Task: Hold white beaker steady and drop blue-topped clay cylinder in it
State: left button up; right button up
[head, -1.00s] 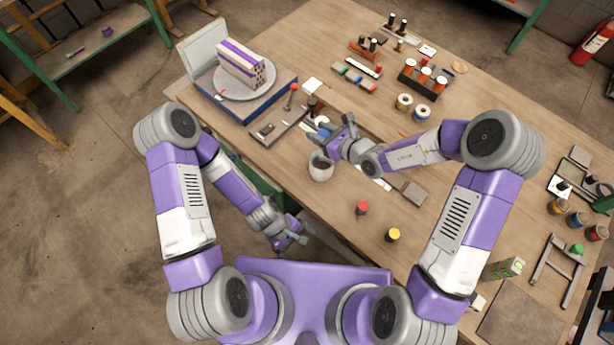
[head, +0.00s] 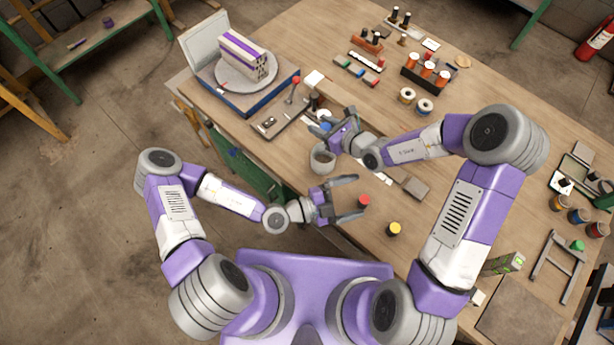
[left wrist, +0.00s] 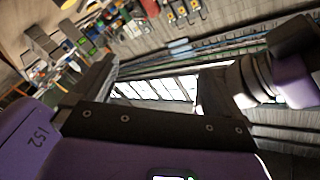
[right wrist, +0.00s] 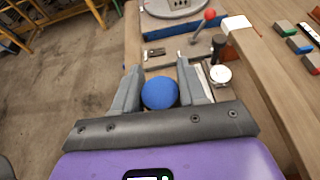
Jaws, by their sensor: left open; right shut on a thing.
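The white beaker (head: 322,163) stands upright near the front edge of the table, with a dark inside. My right gripper (head: 335,125) is just beyond the beaker and shut on the blue-topped clay cylinder (head: 325,126). In the right wrist view the round blue top (right wrist: 160,93) sits between the two fingers; the clay body is hidden. My left gripper (head: 357,197) is open and empty, below and right of the beaker, apart from it. The left wrist view shows its spread fingers, but not the beaker.
A red-topped cylinder (head: 364,201) stands close to my left fingertips, and a yellow-topped one (head: 393,229) is further right. A grey block (head: 414,188) lies right of the beaker. A turntable (head: 246,82) with a hollow brick is at the back left.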

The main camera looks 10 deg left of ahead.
pick_arm(q)
jog(key=w+a+f+n+t+y, duration=0.35)
jog(key=a+n+y, duration=0.2)
jog(key=n, duration=0.35)
jog(key=w+a+f+n+t+y, duration=0.2)
jog(key=w+a+f+n+y, duration=0.25)
jog(key=a+n, duration=0.3)
send_over(323, 157)
jog(key=s, duration=0.3)
jog(key=shift+n+y, duration=0.4)
jog(key=shift+n, duration=0.05)
notch_tip(323, 157, down, 4)
jog(key=shift+f, duration=0.1)
jog(key=c, duration=1)
jog(key=shift+c, duration=0.2)
pick_arm(e)
jog(key=shift+f, duration=2.25)
